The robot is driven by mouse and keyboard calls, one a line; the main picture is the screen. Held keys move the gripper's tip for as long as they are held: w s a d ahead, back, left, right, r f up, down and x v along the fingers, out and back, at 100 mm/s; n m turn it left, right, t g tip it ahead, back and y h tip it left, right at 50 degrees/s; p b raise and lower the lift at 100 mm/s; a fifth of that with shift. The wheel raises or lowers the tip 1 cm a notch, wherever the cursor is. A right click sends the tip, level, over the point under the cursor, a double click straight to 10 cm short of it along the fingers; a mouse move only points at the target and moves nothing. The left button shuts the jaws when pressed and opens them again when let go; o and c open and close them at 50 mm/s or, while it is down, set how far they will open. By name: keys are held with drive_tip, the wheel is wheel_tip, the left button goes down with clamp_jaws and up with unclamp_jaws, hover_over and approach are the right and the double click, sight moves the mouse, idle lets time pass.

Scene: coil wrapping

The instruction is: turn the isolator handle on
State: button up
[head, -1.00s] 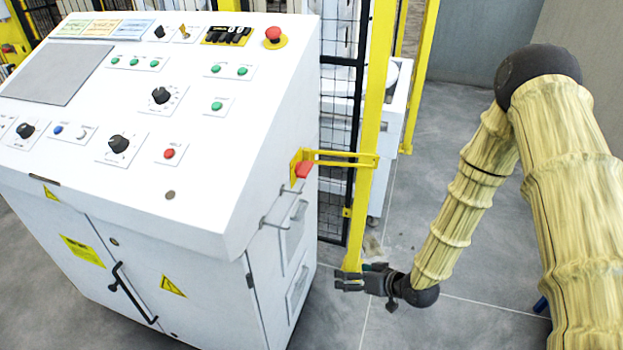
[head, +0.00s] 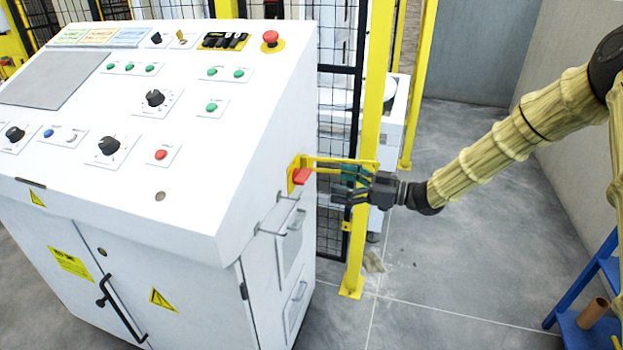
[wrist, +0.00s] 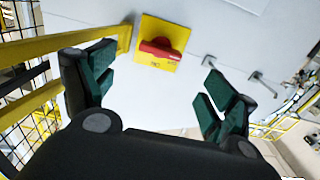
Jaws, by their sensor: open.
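The isolator handle (head: 301,176) is a red knob on a yellow plate on the right side of the white control cabinet (head: 240,215). In the wrist view the red handle (wrist: 160,49) lies crosswise on its yellow plate (wrist: 176,33), ahead of and between my fingers. My gripper (head: 345,185) is just right of the handle in the head view and apart from it. In the wrist view my gripper (wrist: 157,90) is open, its green-padded fingers spread wide with nothing between them. The small lettering on the plate is too blurred to read.
A yellow fence post (head: 365,130) and a yellow bracket (head: 335,162) stand close to my gripper. Wire handles (head: 270,222) stick out from the cabinet side below the isolator. A blue stand (head: 590,300) is at the lower right. Grey floor (head: 470,260) is free between.

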sight(308, 177)
drive_tip(key=x, duration=0.8)
drive_tip(key=shift+a+f, duration=0.1)
drive_tip(key=shift+a, duration=0.15)
drive_tip(key=c, duration=1)
